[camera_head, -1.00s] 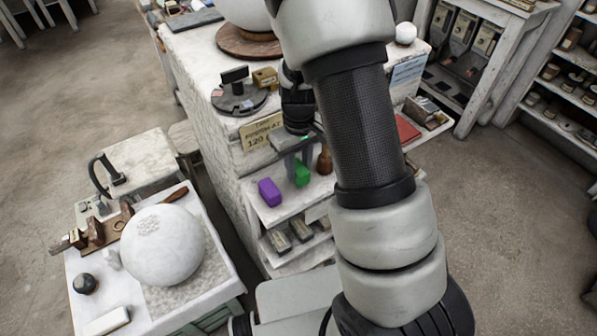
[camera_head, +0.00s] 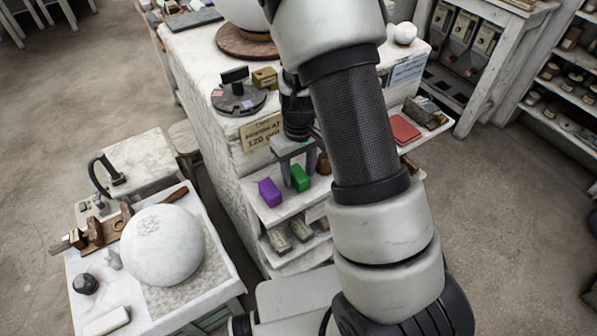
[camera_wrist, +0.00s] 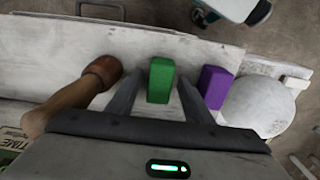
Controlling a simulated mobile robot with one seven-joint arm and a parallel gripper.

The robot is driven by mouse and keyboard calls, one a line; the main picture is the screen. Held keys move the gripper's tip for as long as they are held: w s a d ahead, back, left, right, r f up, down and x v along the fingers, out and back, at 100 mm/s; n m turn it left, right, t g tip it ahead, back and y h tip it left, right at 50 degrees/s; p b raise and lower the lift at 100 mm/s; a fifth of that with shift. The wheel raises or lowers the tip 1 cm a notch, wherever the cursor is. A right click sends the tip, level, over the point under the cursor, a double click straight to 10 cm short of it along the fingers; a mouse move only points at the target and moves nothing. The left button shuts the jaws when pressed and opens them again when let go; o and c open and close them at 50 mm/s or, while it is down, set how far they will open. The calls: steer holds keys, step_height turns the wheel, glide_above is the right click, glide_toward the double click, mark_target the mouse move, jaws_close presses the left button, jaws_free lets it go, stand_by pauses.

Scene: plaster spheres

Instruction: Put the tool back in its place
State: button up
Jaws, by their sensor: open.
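A green block (camera_head: 300,178) stands on the upper side shelf (camera_head: 272,212) of the white bench, with a purple block (camera_head: 269,192) to its left. My gripper (camera_head: 297,164) is open above the green block, its fingers pointing down. In the wrist view the green block (camera_wrist: 161,80) shows between the two spread fingers (camera_wrist: 158,92); I cannot tell whether either touches it. The purple block (camera_wrist: 215,86) is outside the right finger. A brown wooden-handled object (camera_wrist: 75,92) lies left of the left finger; in the head view it is partly hidden by my arm.
A dark round stand (camera_head: 238,100) and a sign (camera_head: 261,131) are on the bench. Grey blocks (camera_head: 279,240) fill a lower shelf.

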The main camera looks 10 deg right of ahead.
step_height(320, 180, up, 12)
steer(key=f, duration=0.1)
step_height(320, 180, up, 11)
steer(key=m+t+y, duration=0.1)
steer(key=t, duration=0.1)
glide_above(298, 173)
steer(key=s, duration=0.5)
steer(key=s+r+m+t, duration=0.1)
steer(key=s+r, duration=0.3)
steer(key=s, duration=0.2)
steer(key=s+r+m+t+h, duration=0.1)
steer(key=s+r+t, duration=0.1)
steer(key=s+r, duration=0.3)
steer(key=shift+s+m+t, duration=0.3)
steer(key=shift+s, duration=0.85)
steer(key=shift+d, duration=0.15)
